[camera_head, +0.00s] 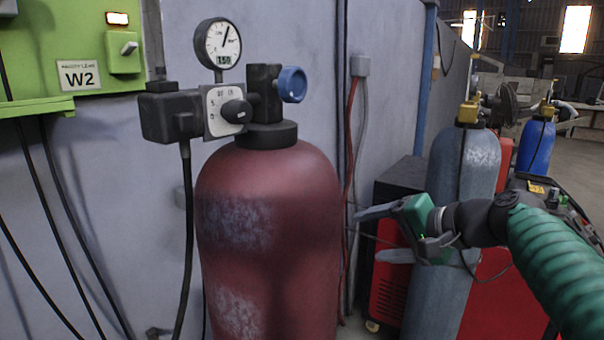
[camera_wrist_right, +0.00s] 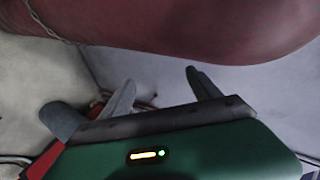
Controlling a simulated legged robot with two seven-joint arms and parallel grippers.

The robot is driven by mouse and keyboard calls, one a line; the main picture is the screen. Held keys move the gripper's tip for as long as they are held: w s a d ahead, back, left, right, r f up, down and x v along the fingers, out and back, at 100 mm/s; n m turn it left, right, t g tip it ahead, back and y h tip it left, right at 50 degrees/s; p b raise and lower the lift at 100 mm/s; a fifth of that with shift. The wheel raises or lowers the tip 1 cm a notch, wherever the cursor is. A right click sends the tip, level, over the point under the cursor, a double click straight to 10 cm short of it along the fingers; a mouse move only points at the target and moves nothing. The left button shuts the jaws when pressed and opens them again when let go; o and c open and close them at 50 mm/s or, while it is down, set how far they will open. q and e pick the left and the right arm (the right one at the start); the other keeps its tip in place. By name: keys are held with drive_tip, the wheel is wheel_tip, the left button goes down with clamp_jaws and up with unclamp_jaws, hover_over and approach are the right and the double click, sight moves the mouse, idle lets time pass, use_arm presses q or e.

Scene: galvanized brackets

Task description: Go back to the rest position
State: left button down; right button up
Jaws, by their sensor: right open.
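My right gripper (camera_head: 368,234) reaches in from the right in the head view, with a green sleeve on its arm. Its two grey fingers are spread apart, pointing left, with nothing between them. It is just right of the dark red gas cylinder (camera_head: 265,240); I cannot tell whether it touches. In the right wrist view the open fingers (camera_wrist_right: 160,88) point toward the floor and wall, and the red cylinder (camera_wrist_right: 190,25) fills the top. My left gripper is not in view.
The cylinder carries a pressure gauge (camera_head: 218,45), a black regulator block (camera_head: 170,115) and a blue knob (camera_head: 293,84). A green box (camera_head: 75,50) labelled W2 hangs at left with cables. Behind my right arm stand a grey cylinder (camera_head: 465,165), a blue cylinder (camera_head: 538,148) and a red-black machine (camera_head: 390,285).

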drive_tip(key=s+f+g+h, duration=0.1)
drive_tip(key=s+f+h, duration=0.1)
drive_tip(key=f, duration=0.6)
drive_tip(key=s+f+g+h, duration=0.1)
drive_tip(key=s+f+g, duration=0.1)
drive_tip(key=f, duration=0.6)
drive_tip(key=s+d+f+n+g+h, duration=0.1)
drive_tip(key=s+f+n+g+h, duration=0.1)
drive_tip(key=s+f, duration=0.8)
drive_tip(key=s+d+f+n+g+h, duration=0.2)
drive_tip(key=s+f+n, duration=0.3)
drive_tip(key=s+f, duration=0.6)
wheel_tip(320, 180, down, 3)
drive_tip(key=shift+s+d+f+h, duration=0.1)
drive_tip(key=shift+s+d+h, duration=0.1)
drive_tip(key=shift+d+h, duration=0.1)
